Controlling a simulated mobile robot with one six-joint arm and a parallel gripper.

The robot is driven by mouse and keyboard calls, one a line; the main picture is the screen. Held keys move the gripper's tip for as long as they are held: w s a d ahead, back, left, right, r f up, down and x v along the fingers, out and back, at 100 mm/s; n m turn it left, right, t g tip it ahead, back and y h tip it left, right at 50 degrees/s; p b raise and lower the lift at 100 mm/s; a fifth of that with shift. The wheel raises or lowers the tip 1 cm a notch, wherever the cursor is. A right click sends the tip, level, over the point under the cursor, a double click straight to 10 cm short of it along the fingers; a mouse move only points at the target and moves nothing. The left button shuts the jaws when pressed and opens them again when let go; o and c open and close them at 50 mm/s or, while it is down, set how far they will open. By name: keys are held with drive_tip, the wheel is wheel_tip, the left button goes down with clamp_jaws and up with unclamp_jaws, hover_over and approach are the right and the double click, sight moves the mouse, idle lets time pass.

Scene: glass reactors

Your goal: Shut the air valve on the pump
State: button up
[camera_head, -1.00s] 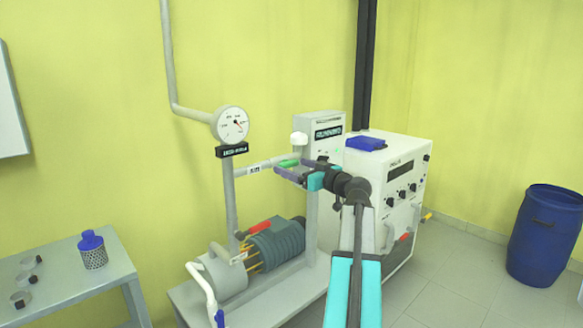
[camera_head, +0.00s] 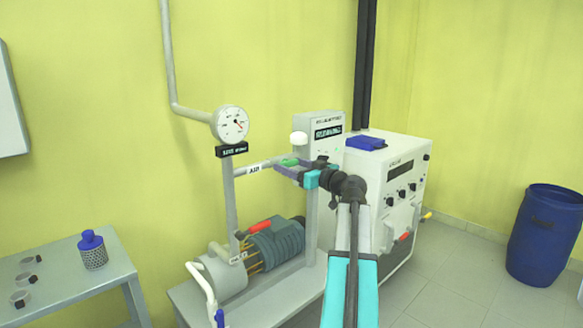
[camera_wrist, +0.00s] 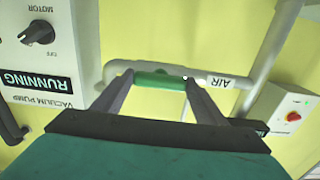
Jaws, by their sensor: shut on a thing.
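The air valve's green handle (camera_head: 290,162) sits on the pale horizontal pipe (camera_head: 250,169) marked AIR, above the pump (camera_head: 277,245). In the wrist view the green handle (camera_wrist: 160,80) lies roughly along the pipe, with one finger at each of its ends. My gripper (camera_head: 287,170) is at the handle and shut on it; its fingertips (camera_wrist: 157,79) show on either side in the wrist view. The valve body behind the handle is mostly hidden.
A round gauge (camera_head: 231,123) stands on the upright pipe left of the valve. A white box (camera_head: 325,128) reading RUNNING in the wrist view stands behind. A white cabinet (camera_head: 410,165) is to the right, a blue drum (camera_head: 545,235) far right. A red handle (camera_head: 260,227) sits below.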

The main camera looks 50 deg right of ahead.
drive_tip(key=m, duration=0.4)
drive_tip(key=m+p, duration=0.1)
drive_tip(key=m, duration=0.3)
drive_tip(key=shift+r+m, duration=0.1)
drive_tip(key=shift+m, duration=0.3)
drive_tip(key=m+p, duration=0.3)
drive_tip(key=m, duration=0.2)
drive_tip(key=shift+m+p, duration=1.1)
drive_tip(key=shift+m, duration=0.9)
drive_tip(key=o, duration=1.1)
drive_tip(key=shift+c, duration=0.2)
